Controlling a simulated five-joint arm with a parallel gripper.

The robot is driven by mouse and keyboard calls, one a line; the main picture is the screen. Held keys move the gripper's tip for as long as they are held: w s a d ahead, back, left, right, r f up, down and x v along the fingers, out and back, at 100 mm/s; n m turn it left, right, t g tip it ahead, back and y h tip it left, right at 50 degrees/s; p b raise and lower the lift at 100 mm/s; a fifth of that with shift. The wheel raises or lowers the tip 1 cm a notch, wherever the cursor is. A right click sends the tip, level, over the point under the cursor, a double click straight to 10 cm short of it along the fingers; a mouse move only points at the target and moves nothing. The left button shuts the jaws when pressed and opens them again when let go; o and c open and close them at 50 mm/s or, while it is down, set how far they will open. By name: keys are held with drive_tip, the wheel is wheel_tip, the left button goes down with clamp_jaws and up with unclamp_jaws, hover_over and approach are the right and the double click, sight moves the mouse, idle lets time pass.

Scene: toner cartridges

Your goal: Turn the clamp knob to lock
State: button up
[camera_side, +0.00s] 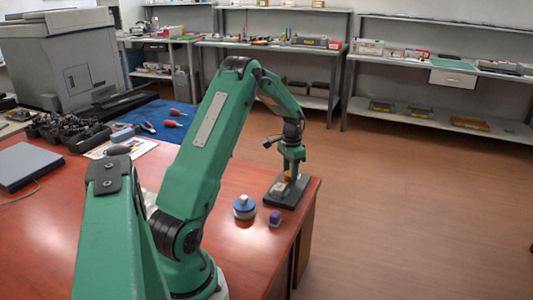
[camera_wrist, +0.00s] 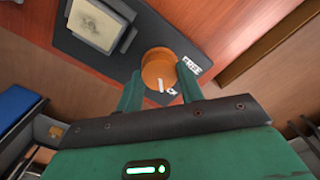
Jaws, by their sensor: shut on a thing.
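The orange round clamp knob (camera_wrist: 158,65) stands on a dark base plate (camera_wrist: 72,45) in the wrist view. My gripper (camera_wrist: 160,88) has its two green fingers shut on either side of the knob. The knob carries a white mark near its lower edge. A "FREE" label (camera_wrist: 192,64) is right of the knob, and a small white mark (camera_wrist: 172,92) lies below it, too small to read. A pale block in a grey frame (camera_wrist: 100,23) sits on the plate. In the side view the plate (camera_side: 291,198) lies near the table corner, with my gripper (camera_side: 289,173) over it.
A blue and white round container (camera_side: 244,207) and a small purple-topped block (camera_side: 275,218) stand left of and in front of the plate. The table edge (camera_side: 309,205) is close on the right. Tools, a blue mat (camera_side: 150,117) and a grey box (camera_side: 25,165) are farther left.

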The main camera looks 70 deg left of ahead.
drive_tip(key=o, duration=1)
drive_tip(key=shift+r, duration=0.1)
drive_tip(key=shift+r, duration=3.8)
